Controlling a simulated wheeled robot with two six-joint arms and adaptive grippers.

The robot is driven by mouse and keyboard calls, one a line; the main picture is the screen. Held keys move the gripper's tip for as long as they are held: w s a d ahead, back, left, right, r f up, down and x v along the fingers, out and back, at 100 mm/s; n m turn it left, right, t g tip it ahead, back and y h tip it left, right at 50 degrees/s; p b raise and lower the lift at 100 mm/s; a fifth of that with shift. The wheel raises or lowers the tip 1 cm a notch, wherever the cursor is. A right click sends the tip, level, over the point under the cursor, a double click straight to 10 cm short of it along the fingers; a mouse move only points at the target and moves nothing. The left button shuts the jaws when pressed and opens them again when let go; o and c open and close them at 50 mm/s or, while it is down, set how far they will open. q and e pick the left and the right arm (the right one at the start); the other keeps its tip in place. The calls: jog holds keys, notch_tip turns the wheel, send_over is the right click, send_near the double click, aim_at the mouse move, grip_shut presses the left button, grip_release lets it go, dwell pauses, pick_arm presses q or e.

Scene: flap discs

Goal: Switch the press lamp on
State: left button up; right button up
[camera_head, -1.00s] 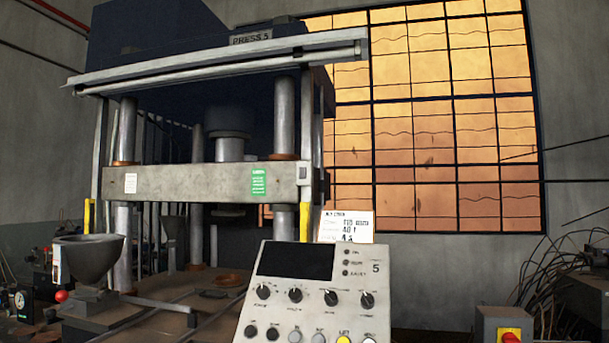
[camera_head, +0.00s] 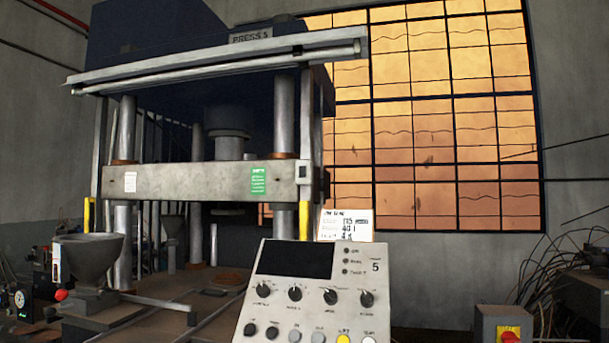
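The press (camera_head: 200,40) is a big dark blue machine marked PRESS 5, at left and centre. A long pale tube-like lamp (camera_head: 215,72) runs under the light bar across its front; I see no clear glow from it. A small pale box with a dark middle, like a switch (camera_head: 303,172), sits on the right front post. The control panel (camera_head: 300,290) stands in front with a dark screen, several black knobs, and a row of buttons at the bottom edge, one of them yellow (camera_head: 343,339). Neither of my grippers is in view.
A grey funnel-shaped cup (camera_head: 88,252) stands at lower left near a red ball knob (camera_head: 61,295). A white card (camera_head: 345,226) stands behind the panel. A grey box with a red button on yellow (camera_head: 509,333) is at lower right, near tangled cables (camera_head: 545,285).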

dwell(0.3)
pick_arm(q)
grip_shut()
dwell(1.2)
